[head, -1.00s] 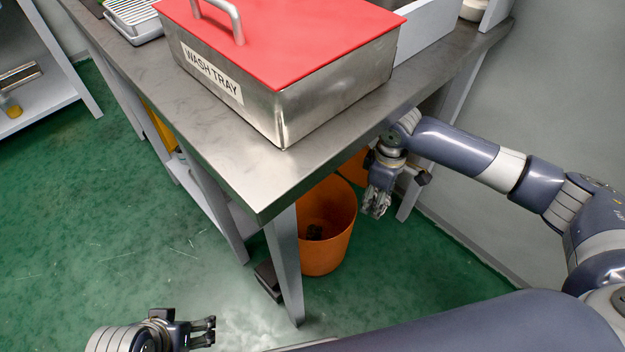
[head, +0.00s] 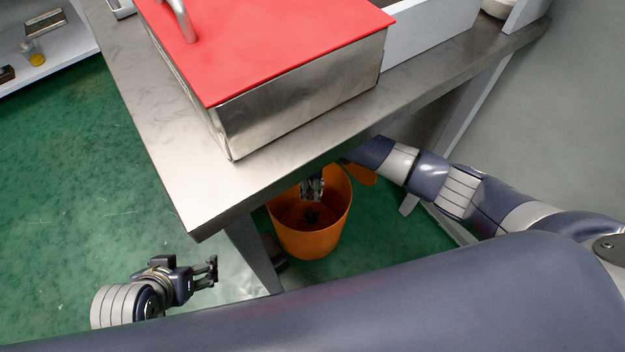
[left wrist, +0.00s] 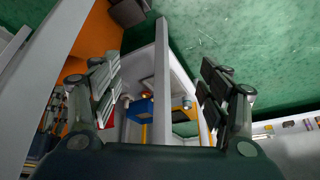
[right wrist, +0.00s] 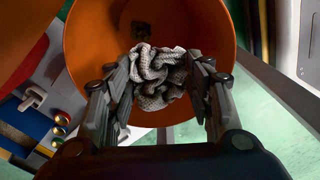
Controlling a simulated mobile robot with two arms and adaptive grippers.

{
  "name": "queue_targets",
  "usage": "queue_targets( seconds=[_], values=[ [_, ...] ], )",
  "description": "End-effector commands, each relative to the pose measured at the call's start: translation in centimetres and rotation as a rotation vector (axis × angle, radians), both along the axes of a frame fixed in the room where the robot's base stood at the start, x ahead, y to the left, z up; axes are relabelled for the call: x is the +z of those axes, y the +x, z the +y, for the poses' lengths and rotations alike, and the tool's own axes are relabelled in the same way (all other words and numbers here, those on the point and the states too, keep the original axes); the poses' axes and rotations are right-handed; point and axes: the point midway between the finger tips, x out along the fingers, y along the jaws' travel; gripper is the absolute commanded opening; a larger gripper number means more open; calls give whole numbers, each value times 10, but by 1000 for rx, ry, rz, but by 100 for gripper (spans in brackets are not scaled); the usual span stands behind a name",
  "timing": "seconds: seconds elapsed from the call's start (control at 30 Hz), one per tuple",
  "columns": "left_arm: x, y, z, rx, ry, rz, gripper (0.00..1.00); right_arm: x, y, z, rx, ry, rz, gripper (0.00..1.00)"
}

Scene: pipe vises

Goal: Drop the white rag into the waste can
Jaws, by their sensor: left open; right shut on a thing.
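The white rag (right wrist: 158,75) is crumpled between the fingers of my right gripper (right wrist: 158,92) in the right wrist view. In the head view the waste can (head: 312,240) stands on the floor beside the table leg.
The steel table (head: 190,185) overhangs my right arm and the can's far side. A steel tray (head: 300,110) with a red lid (head: 270,40) stands on it. An orange piece (head: 360,175) is behind the can. Green floor (head: 80,190) at the left is clear.

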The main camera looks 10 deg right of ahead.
Motion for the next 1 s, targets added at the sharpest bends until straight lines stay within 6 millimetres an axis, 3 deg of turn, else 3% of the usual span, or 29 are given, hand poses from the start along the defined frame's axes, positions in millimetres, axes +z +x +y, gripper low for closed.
queue_targets(
  seconds=[0.37,1.0],
  values=[
    [9,52,-17,-20,-53,-248,70,-21,0,-1,-1,-1,-1,42],
    [81,120,-45,-51,-156,-704,70,-37,0,-1,-1,-1,0,42]
  ],
)
